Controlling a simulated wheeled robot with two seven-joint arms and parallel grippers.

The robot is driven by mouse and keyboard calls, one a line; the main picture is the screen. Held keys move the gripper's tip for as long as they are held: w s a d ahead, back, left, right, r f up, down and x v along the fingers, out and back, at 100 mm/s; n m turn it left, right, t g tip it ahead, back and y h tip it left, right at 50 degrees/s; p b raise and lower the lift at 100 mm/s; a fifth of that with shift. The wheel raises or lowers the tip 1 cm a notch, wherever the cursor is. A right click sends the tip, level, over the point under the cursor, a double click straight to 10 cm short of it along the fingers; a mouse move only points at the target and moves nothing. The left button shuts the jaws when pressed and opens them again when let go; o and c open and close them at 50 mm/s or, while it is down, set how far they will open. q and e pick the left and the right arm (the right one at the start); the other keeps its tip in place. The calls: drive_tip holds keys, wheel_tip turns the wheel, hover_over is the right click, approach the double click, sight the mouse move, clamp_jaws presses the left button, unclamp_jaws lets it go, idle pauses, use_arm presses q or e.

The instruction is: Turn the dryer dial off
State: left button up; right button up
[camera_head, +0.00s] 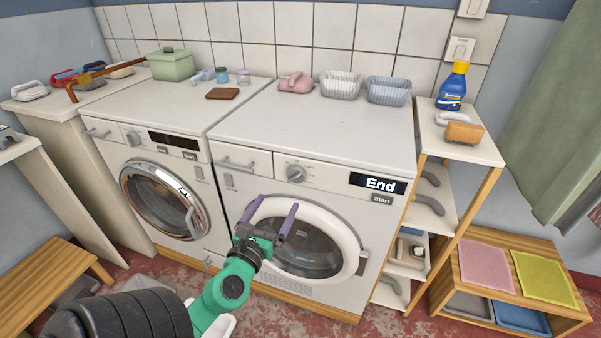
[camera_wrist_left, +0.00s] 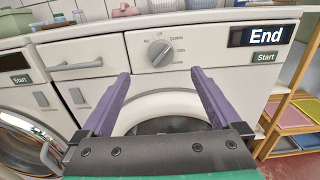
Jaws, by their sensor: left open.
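The right-hand machine, with a white door ring, has a grey round dial (camera_head: 296,173) on its front panel. Its display (camera_head: 378,183) reads "End". The dial also shows in the left wrist view (camera_wrist_left: 160,54), with small printed marks around it; its pointer setting is too small to read surely. My left gripper (camera_head: 272,211) is open and empty, its purple fingers (camera_wrist_left: 160,82) spread in front of the machine, below the dial and apart from it. The left-hand machine has its own smaller dial (camera_head: 133,138). My right gripper is not in view.
A Start button (camera_head: 382,199) sits below the display. A detergent drawer handle (camera_head: 236,164) is left of the dial. Baskets (camera_head: 341,84) and a pink item (camera_head: 296,82) stand on top. A narrow shelf (camera_head: 460,142) stands close at right.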

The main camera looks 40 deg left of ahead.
sight(293, 178)
use_arm(q)
drive_tip(key=p+x, duration=0.2)
drive_tip(key=x, duration=0.9)
drive_tip(key=shift+w, duration=0.3)
drive_tip(key=shift+w+a+f, duration=0.1)
drive_tip(key=shift+w+f, duration=0.05)
drive_tip(key=shift+w, duration=0.1)
drive_tip(key=c, duration=1.4)
drive_tip(key=shift+o, duration=0.2)
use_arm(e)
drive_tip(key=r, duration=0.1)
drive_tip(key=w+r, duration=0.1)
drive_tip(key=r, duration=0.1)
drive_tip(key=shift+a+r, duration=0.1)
use_arm(q)
drive_tip(key=shift+n, duration=0.4)
drive_tip(key=n+b, duration=0.1)
drive_tip(key=n, duration=0.2)
drive_tip(key=shift+s+a, duration=0.1)
drive_tip(key=shift+n+b, duration=0.55)
drive_tip(key=shift+n, duration=1.95)
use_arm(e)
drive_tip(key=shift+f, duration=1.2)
use_arm(q)
drive_tip(key=shift+a, duration=0.1)
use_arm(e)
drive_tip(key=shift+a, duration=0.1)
